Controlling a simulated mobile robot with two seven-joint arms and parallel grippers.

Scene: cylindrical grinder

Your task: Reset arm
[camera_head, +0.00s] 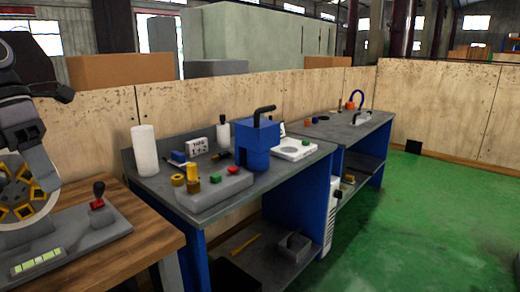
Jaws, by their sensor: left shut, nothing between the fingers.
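My left arm comes in at the left edge, dark grey and cut off by the picture's edge. My left gripper (32,158) points down in front of the upper part of a pale round wheel with yellow inserts (22,207). It is shut with nothing between its fingers; whether it touches the wheel cannot be told. My right gripper is not in view.
A blue-legged workbench (228,200) carries a white roll (145,150) and a blue box-shaped device (256,145). Green floor (430,220) is clear at right.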

